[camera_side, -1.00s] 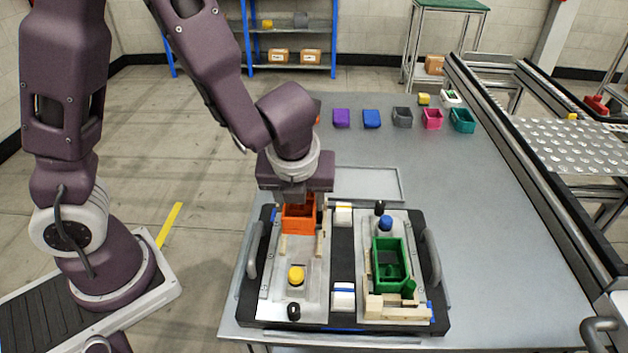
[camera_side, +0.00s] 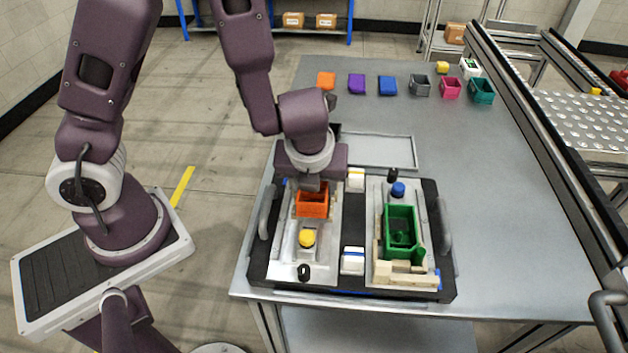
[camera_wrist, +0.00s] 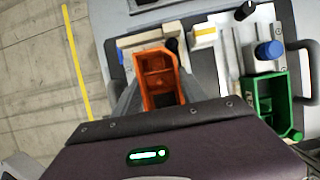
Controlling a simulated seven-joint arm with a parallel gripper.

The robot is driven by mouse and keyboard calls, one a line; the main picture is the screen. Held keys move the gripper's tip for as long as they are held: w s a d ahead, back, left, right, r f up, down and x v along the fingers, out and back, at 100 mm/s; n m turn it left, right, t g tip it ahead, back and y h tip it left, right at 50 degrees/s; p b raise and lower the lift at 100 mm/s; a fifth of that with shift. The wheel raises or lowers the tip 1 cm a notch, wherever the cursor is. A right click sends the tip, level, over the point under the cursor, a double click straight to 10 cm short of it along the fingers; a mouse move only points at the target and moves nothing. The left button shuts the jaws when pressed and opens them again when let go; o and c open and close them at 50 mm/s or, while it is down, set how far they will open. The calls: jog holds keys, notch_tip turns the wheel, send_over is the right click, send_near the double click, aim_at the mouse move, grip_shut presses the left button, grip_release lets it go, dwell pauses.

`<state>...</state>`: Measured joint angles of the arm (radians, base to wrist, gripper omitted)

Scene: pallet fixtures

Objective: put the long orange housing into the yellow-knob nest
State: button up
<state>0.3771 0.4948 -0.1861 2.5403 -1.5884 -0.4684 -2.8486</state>
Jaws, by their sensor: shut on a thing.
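The long orange housing (camera_side: 312,207) is an open-topped box over the left side of the pallet, just behind the yellow knob (camera_side: 307,238). My gripper (camera_side: 311,187) is shut on its rear part from above. The yellow-knob nest (camera_side: 291,256) is a light plate with pale wooden pieces beside the housing. I cannot tell whether the housing touches the nest floor. In the wrist view the housing (camera_wrist: 157,72) lies between my grey fingers, with its inner dividers showing. The yellow knob is hidden there.
The right nest has a blue knob (camera_side: 398,189) and holds a green housing (camera_side: 400,225). White blocks (camera_side: 352,260) sit on the dark strip between the nests. Handles (camera_side: 265,213) flank the pallet. Several coloured bins (camera_side: 388,86) stand in a row farther back. The table right of the pallet is clear.

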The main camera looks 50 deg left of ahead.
jog(key=shift+f, duration=0.65)
jog(key=o, duration=1.5)
jog(key=shift+o, duration=0.2)
jog(key=v, duration=0.7)
